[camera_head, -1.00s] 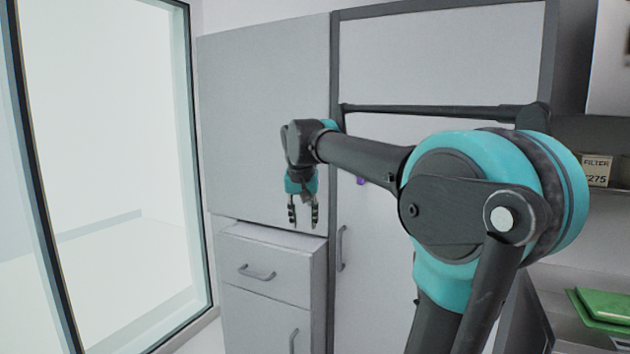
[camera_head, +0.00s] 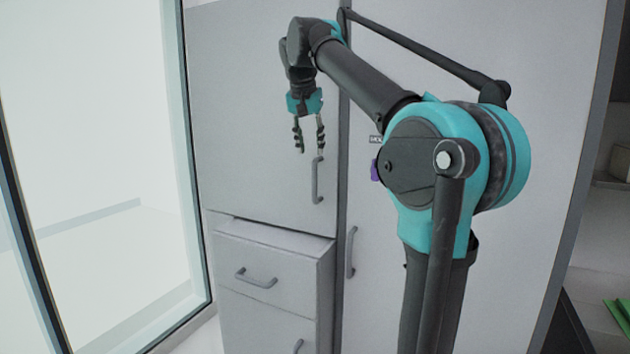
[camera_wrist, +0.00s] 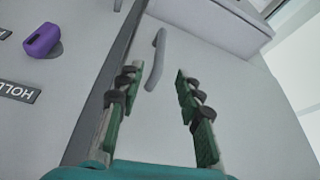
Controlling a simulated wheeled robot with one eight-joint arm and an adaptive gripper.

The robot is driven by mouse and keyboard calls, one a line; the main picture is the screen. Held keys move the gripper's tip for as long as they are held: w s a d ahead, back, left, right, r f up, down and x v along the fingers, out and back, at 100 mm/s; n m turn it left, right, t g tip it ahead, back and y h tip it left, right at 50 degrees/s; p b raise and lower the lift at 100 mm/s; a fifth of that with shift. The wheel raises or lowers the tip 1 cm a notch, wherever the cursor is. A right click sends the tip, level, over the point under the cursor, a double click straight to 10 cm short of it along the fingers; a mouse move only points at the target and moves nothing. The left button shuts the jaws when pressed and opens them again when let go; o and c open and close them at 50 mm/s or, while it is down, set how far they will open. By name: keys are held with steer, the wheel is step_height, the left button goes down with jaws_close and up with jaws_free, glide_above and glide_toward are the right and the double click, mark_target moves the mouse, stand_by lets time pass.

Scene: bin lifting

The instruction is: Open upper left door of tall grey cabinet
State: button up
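The tall grey cabinet's upper left door (camera_head: 235,110) is shut. Its vertical bar handle (camera_head: 318,180) is at the door's lower right. My gripper (camera_head: 309,150) points down in front of the door, with its fingertips just above the handle in the head view. In the wrist view, my gripper (camera_wrist: 155,75) has its two fingers apart, and the handle (camera_wrist: 156,60) shows between and beyond them, closer to the left finger. Nothing is held. The exact gap between fingers and handle cannot be told.
Below the door, a drawer (camera_head: 268,270) with a handle juts slightly forward. To the right is a tall door (camera_head: 450,60) with its own handle (camera_head: 350,252). A purple item (camera_wrist: 42,38) sits on that panel. A glass pane (camera_head: 90,150) stands at the left.

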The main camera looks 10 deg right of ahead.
mark_target(314, 174)
steer(key=x, duration=1.2)
steer(key=shift+f, duration=0.2)
jaws_close()
